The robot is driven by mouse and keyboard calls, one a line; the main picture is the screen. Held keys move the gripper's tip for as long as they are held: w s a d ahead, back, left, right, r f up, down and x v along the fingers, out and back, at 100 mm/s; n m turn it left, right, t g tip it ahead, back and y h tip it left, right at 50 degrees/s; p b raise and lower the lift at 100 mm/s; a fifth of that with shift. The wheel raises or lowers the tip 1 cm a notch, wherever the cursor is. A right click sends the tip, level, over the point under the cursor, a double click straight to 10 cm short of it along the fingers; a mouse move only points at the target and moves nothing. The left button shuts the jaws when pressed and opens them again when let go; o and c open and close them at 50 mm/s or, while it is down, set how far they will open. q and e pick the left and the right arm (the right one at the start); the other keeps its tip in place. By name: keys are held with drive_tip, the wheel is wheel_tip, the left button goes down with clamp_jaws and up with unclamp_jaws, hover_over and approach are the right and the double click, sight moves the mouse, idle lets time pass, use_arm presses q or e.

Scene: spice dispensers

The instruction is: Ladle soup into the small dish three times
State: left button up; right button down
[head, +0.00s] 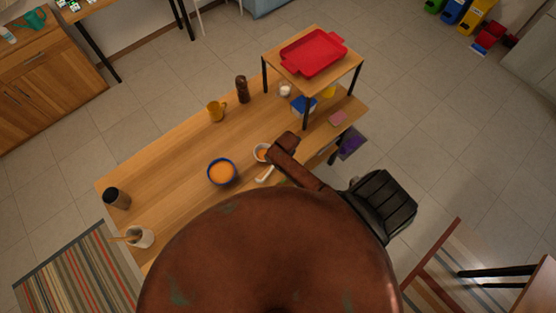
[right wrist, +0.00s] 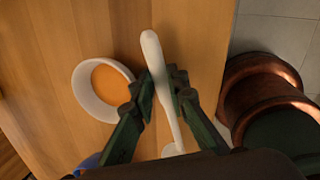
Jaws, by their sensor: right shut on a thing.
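The small white dish (head: 262,153) stands on the wooden table and holds orange soup; it also shows left of my gripper in the right wrist view (right wrist: 78,88). The blue bowl (head: 222,172), full of orange soup, stands to its left in the head view; a bit of its rim shows low in the right wrist view. My right gripper (right wrist: 158,92) is shut on the white ladle (right wrist: 152,50) by its handle, beside the small dish. The ladle's lower end is partly hidden by the gripper; whether it holds soup I cannot tell. My left gripper is not in view.
A yellow mug (head: 216,111), a brown pepper mill (head: 242,89), a dark canister (head: 116,198) and a white utensil pot (head: 140,238) stand on the table. A raised shelf (head: 350,70) with a red tray (head: 314,52) stands at the far end. The table's left part is largely clear.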

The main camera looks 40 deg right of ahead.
drive_tip(key=c, duration=1.8)
unclamp_jaws()
drive_tip(key=shift+r, duration=0.1)
drive_tip(key=v, duration=1.1)
drive_tip(key=shift+s+r, duration=0.2)
drive_tip(key=shift+r, duration=0.15)
